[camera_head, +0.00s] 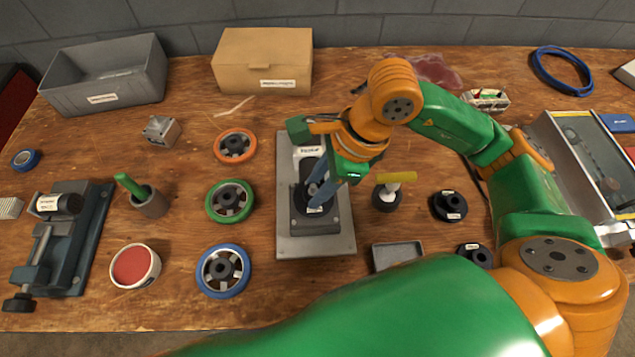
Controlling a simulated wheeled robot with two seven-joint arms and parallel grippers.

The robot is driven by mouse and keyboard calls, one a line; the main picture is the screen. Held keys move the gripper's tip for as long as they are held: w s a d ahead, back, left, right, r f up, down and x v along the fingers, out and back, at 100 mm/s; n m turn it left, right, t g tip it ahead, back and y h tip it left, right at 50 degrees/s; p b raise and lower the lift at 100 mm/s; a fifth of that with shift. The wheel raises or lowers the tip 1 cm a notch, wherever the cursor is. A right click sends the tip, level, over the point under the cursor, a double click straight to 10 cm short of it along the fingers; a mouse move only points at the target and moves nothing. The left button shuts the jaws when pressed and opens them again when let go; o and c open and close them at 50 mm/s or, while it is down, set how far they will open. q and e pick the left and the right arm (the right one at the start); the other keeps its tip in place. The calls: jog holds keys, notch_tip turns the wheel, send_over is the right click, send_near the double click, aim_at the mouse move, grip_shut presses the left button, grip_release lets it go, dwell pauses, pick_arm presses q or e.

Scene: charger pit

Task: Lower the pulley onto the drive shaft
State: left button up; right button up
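My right gripper (318,190) reaches in from the right and points down over a grey drive unit (317,224) on a light metal plate (285,246). Its blue-grey fingers close about a dark round pulley (302,199), which is partly hidden by the fingers. The pulley is over the top of the drive unit. The drive shaft is hidden by the pulley and fingers, so I cannot tell whether the pulley touches it. My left gripper is out of view.
Orange (235,146), green (229,201) and blue (223,271) rimmed wheels lie left of the plate. Right of it stand a yellow-handled tool (388,193), black round parts (449,206) and a small grey tray (397,255). A cardboard box (262,61) stands behind.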

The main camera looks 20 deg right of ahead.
jog(key=o, duration=0.5)
jog(key=v, duration=0.7)
